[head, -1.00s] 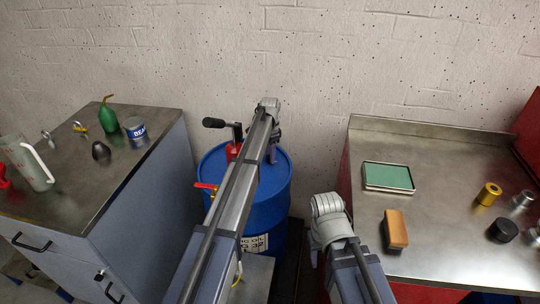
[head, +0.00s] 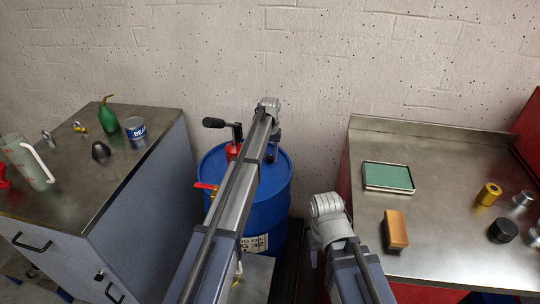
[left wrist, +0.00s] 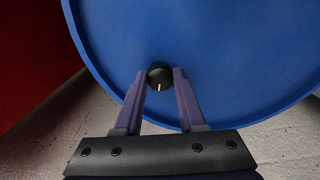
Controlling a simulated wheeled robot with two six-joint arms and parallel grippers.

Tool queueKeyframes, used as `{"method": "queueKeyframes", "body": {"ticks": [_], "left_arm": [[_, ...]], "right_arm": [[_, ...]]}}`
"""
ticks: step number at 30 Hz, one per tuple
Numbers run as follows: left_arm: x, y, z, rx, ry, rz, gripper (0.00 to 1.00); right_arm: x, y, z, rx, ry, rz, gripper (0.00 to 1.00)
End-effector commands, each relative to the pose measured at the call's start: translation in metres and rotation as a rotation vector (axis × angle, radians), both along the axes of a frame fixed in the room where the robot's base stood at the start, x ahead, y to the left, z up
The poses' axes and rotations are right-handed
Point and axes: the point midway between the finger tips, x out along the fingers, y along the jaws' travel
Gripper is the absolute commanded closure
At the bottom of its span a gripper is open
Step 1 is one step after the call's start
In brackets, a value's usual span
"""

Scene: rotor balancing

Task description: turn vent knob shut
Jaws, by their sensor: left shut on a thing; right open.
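The blue drum (head: 280,185) stands on the floor between the two benches. Its round black vent knob (left wrist: 159,75) sits on the drum top in the left wrist view. A white line on the knob points down in that picture, towards my gripper's base. My left gripper (left wrist: 160,78) is shut on the knob, one finger on each side. In the head view my left gripper (head: 273,150) is over the drum's far part, and my arm hides the knob. My right gripper (head: 314,258) is mostly hidden below its wrist, right of the drum, open and away from it.
A red pump with a black handle (head: 214,123) and a red-handled tap (head: 205,186) are on the drum. The left bench holds a green oil can (head: 107,117) and a blue-labelled tin (head: 136,131). The right bench holds a green pad (head: 388,176) and a brush (head: 396,229).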

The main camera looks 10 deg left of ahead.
Motion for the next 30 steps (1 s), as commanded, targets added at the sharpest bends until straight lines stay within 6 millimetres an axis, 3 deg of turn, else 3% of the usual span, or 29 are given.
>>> {"method": "queueKeyframes", "body": {"ticks": [12,29,30], "left_arm": [[-0.0001,0.0,0.0,0.0,0.0,0.178,1.0],[0.0,0.0,0.0,0.0,0.0,0.206,1.0],[-0.0001,0.0,0.0,0.0,0.0,0.206,0.6]], "right_arm": [[0.0,0.0,0.0,0.0,0.0,0.0,0.5],[0.0,0.0,0.0,0.0,0.0,0.0,0.5],[0.0,0.0,0.0,0.0,0.0,0.0,0.5]]}}
